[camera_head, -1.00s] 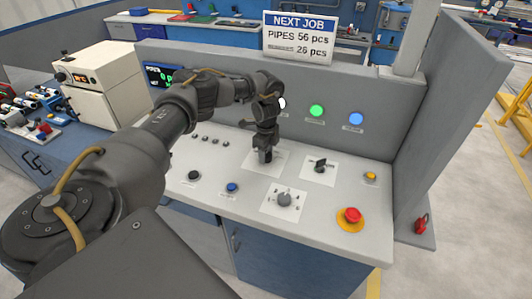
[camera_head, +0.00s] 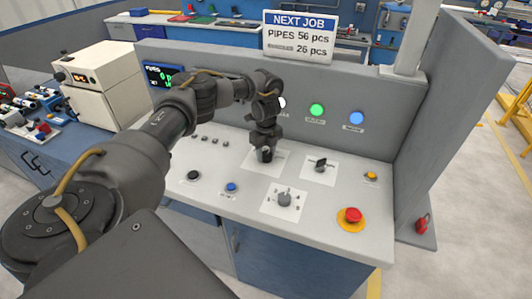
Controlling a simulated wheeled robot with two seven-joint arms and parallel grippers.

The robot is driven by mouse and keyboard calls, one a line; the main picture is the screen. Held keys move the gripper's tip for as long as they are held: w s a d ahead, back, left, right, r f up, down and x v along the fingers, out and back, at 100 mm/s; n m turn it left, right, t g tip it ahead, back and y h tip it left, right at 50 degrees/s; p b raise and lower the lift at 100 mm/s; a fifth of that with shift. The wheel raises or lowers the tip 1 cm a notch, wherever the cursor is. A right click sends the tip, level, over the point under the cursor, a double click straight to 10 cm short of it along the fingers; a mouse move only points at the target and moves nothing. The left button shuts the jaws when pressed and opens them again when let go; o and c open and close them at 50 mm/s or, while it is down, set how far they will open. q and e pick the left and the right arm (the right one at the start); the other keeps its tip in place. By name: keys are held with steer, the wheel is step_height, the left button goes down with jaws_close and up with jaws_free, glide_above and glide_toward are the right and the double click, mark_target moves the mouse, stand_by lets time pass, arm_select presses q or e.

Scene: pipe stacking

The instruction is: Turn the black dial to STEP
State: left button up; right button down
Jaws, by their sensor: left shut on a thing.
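My left gripper (camera_head: 265,155) points down at a white label plate (camera_head: 277,163) on the sloped grey console. It is shut on the black dial there, which its fingers mostly hide. The lettering around that dial is too small and covered to read, so I cannot tell which mark it points to. Another black knob (camera_head: 320,164) stands on its own white plate just to the right, clear of the gripper. My right gripper is not in view.
A grey knob (camera_head: 284,199) sits in front of the gripper. A red emergency button (camera_head: 351,217) on a yellow base, a yellow button (camera_head: 371,175), a blue button (camera_head: 231,187) and a black button (camera_head: 194,175) are nearby. Lit lamps (camera_head: 317,110) line the back panel.

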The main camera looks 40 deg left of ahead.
mark_target(267, 154)
arm_select(q)
steer(key=o, duration=1)
steer(key=shift+d, duration=0.1)
steer(key=shift+r, duration=0.3)
step_height(267, 154, up, 10)
steer(key=shift+r, duration=0.1)
